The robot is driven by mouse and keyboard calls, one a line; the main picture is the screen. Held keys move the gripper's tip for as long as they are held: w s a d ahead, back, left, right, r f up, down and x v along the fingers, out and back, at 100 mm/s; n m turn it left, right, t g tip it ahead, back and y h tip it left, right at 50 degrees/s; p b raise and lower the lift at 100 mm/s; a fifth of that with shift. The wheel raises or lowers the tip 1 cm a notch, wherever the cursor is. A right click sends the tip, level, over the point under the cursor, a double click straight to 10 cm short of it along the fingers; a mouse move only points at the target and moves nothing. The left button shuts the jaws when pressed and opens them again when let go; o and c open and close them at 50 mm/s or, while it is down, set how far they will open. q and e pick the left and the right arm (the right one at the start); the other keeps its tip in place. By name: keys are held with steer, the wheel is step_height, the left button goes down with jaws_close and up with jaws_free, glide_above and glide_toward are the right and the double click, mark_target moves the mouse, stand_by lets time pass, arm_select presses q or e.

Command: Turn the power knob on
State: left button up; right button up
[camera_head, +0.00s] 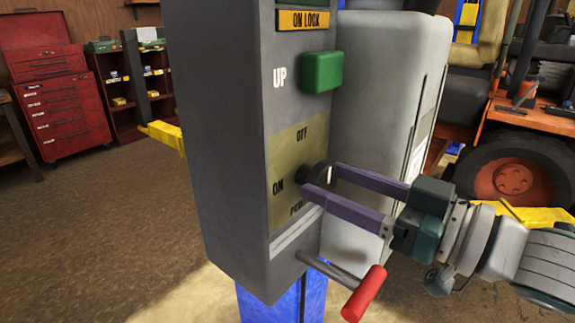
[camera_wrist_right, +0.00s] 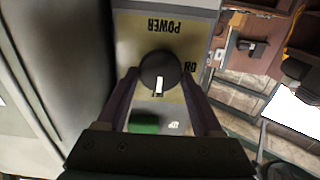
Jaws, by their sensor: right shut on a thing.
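The dark round power knob (camera_head: 318,174) sits on the tan plate (camera_head: 285,145) of the grey control box (camera_head: 225,150), with OFF above it, ON to its left and POWER below. My right gripper (camera_head: 319,179) reaches in from the right, its two purple fingers shut on the knob, one on each side. In the right wrist view the plate is upside down, and the knob (camera_wrist_right: 158,66) sits between the fingertips (camera_wrist_right: 159,76). Its white mark points down there, away from POWER and toward the OFF side. My left gripper is not in view.
A green UP button (camera_head: 322,71) sticks out above the plate. A lever with a red handle (camera_head: 364,294) juts out below my right gripper. A light grey housing (camera_head: 385,90) stands right behind the box. An orange vehicle (camera_head: 515,165) stands at the right.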

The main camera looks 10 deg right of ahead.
steer(key=c, duration=0.4)
steer(key=shift+n, duration=0.3)
steer(key=n, duration=0.3)
steer(key=shift+a+n+b, duration=0.1)
steer(key=shift+n+b, duration=0.25)
steer(key=shift+n, duration=0.05)
steer(key=n, duration=0.3)
steer(key=shift+s+f+n+b, duration=0.1)
steer(key=shift+n+b, duration=0.2)
steer(key=shift+b, duration=0.05)
steer(key=n+b, duration=0.1)
steer(key=n, duration=0.4)
steer(key=shift+a+f, duration=0.1)
steer(key=shift+n+b, duration=1)
steer(key=shift+n, duration=1.4)
